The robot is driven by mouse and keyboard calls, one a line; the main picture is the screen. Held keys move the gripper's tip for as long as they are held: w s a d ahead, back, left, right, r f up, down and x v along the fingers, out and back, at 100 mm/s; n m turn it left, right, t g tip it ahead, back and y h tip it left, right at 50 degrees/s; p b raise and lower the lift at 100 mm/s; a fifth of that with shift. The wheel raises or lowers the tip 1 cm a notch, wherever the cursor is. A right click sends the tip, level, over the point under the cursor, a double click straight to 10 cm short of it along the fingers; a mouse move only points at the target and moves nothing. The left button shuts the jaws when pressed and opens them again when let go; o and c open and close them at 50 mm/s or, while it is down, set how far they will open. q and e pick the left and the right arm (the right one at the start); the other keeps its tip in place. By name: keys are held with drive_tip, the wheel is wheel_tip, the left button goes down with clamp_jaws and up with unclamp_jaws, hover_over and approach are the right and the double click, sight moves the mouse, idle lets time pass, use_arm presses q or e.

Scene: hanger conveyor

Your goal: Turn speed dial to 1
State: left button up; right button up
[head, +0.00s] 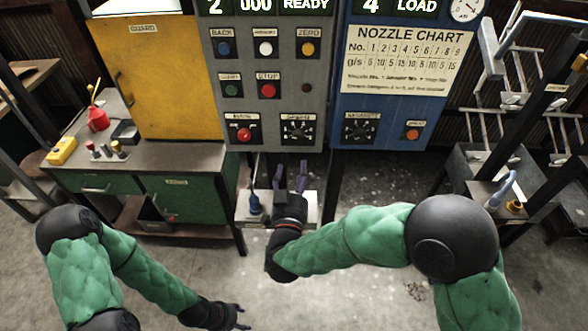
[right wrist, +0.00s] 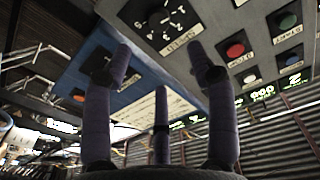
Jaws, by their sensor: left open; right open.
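My left gripper (head: 241,316) is open and empty, low over the floor.
A red knob (head: 244,134) sits left of the speed dial. A blue panel (head: 390,95) with another black dial (head: 360,130) and an orange button (head: 412,134) stands to the right. A green workbench (head: 180,198) with a yellow cabinet (head: 165,75) is at left.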

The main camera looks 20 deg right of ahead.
sight(298, 139)
drive_tip(key=w+d+n, duration=0.1)
drive_tip(key=w, duration=0.2)
drive_tip(key=w+d+b, duration=0.1)
drive_tip(key=w, duration=0.3)
drive_tip(key=w+d+n+y, duration=0.1)
drive_tip(key=w+d, duration=0.1)
drive_tip(key=w, duration=0.2)
drive_tip(key=shift+w+d+r+n, duration=0.1)
drive_tip(key=shift+w+r+n, duration=0.05)
drive_tip(key=shift+r+n, duration=0.15)
drive_tip(key=shift+f+b, duration=0.1)
drive_tip(key=shift+b, duration=0.2)
drive_tip(key=c, duration=1.2)
